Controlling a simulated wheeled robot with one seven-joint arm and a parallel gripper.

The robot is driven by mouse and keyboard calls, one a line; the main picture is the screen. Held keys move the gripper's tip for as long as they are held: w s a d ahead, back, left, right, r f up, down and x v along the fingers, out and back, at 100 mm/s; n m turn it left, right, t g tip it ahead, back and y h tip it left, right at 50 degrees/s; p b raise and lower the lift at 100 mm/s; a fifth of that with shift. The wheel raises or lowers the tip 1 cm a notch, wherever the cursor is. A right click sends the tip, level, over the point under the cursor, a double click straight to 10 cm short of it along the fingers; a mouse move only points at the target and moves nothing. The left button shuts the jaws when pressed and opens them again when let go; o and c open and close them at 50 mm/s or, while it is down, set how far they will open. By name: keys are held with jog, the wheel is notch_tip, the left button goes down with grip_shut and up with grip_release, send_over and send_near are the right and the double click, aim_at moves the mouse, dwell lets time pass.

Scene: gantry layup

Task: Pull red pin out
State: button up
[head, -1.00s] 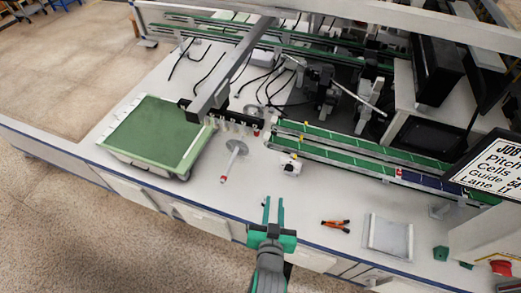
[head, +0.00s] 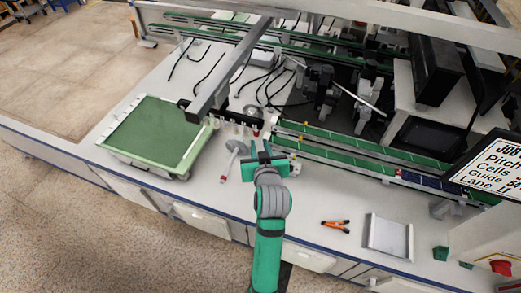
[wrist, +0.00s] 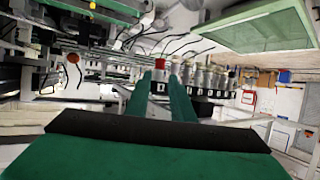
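The red pin (head: 256,133) is at the right end of a row of pale upright pieces on a dark bar. In the wrist view its red top (wrist: 160,62) shows just past my fingertips, roughly in line with the gap between them. My gripper (head: 261,149) is over the bench in front of the row; its green fingers also show in the wrist view (wrist: 160,84). They look parted, with nothing clearly held. Whether they touch the pin cannot be told.
Pale pieces (wrist: 210,76) stand close beside the red pin. A red-tipped grey stand (head: 233,149) is left of my gripper, a small white device (head: 294,166) right. A green-topped tray (head: 155,133) lies left and orange-handled pliers (head: 334,226) front right. The gantry beam (head: 230,75) is above.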

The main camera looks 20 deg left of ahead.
aim_at(257, 134)
jog(key=x, duration=0.8)
jog(key=shift+w+a, duration=0.1)
jog(key=shift+f, duration=0.1)
grip_shut()
